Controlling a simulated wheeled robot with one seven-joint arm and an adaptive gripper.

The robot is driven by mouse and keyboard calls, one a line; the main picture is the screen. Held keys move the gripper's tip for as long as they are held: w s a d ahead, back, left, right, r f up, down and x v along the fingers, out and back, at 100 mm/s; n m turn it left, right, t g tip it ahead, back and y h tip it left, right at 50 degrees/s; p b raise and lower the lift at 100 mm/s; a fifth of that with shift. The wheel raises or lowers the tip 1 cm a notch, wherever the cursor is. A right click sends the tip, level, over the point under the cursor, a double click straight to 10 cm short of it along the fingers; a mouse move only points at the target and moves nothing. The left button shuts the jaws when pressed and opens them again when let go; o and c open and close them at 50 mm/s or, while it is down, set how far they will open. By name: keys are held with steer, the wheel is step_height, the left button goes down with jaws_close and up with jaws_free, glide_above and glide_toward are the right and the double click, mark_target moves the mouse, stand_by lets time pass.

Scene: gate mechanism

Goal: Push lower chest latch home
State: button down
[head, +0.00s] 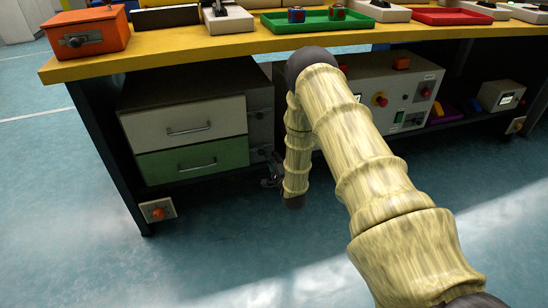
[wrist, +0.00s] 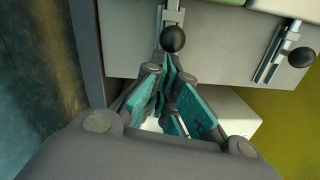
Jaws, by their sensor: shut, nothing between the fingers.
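The chest has a white upper drawer (head: 190,122) and a green lower drawer (head: 193,160). The lower chest latch is a metal slide bolt with a black ball knob (wrist: 172,38); in the head view it shows small and dark (head: 261,151) on the chest's right-hand face. My gripper (wrist: 166,72) is shut and empty, with its teal-padded fingertips just below this knob in the wrist view. I cannot tell whether they touch it. In the head view my gripper (head: 272,179) is small and partly hidden by my arm. The upper latch's knob (wrist: 300,57) is at the right in the wrist view.
The chest stands under a yellow-topped bench (head: 190,50). A grey control box (head: 395,95) with buttons is to its right, partly behind my arm. A bench leg (head: 105,150) stands at the left. The blue floor (head: 225,245) in front is clear.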

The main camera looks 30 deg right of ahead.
steer(key=s+d+f+p, duration=0.1)
steer(key=s+p, duration=0.3)
steer(key=s, duration=0.7)
steer(key=shift+s+d+f, duration=0.15)
steer(key=shift+s+d, duration=0.1)
steer(key=shift+d, duration=0.1)
stand_by(0.4)
